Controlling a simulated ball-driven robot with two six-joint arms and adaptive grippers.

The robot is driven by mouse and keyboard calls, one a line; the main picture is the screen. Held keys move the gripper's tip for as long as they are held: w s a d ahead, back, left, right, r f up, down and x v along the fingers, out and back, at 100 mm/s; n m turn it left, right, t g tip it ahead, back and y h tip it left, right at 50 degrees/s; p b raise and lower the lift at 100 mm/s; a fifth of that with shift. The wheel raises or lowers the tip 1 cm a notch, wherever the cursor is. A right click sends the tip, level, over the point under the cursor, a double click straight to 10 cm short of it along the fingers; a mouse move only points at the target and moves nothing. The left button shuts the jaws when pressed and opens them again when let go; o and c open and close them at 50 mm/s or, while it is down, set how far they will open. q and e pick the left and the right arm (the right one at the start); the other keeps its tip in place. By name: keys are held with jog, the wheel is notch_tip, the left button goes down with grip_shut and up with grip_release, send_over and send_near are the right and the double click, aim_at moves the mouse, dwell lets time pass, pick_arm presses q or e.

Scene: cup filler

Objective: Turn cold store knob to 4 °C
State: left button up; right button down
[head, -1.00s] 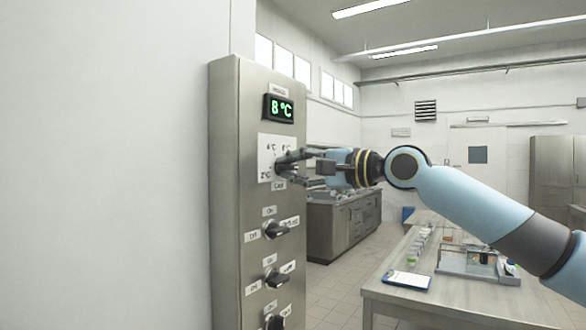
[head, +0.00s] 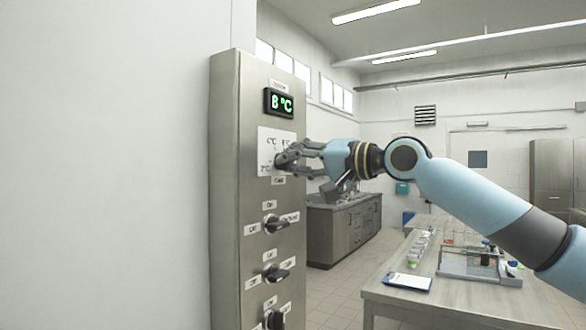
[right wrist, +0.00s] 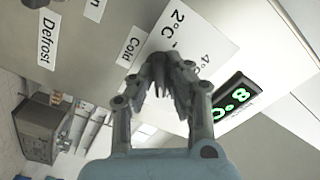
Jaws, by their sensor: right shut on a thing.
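The cold store knob (right wrist: 172,88) is on a white scale plate (head: 268,139) on the steel control panel (head: 225,180). My right gripper (head: 283,158) is shut on the knob and hides most of it in the head view. In the right wrist view the gripper (right wrist: 170,90) has its fingers around the dark knob. Marks for 2 °C and 4 °C show on the plate there. The green display (head: 278,103) above reads 8 °C. Where the knob's pointer stands cannot be told. My left gripper is not in view.
Several more dark knobs sit lower on the panel, one just below (head: 274,223) and another under it (head: 275,273). A label reading Defrost (right wrist: 46,43) is nearby. A table (head: 450,301) with a clipboard (head: 407,281) and a tray stands at right.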

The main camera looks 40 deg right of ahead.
aim_at(282, 112)
jog(key=shift+n+b, duration=2.6)
jog(key=shift+n, duration=5.8)
jog(key=c, duration=1.4)
grip_release()
jog(key=shift+o, duration=0.2)
notch_tip(282, 112, up, 10)
jog(key=shift+f, duration=0.1)
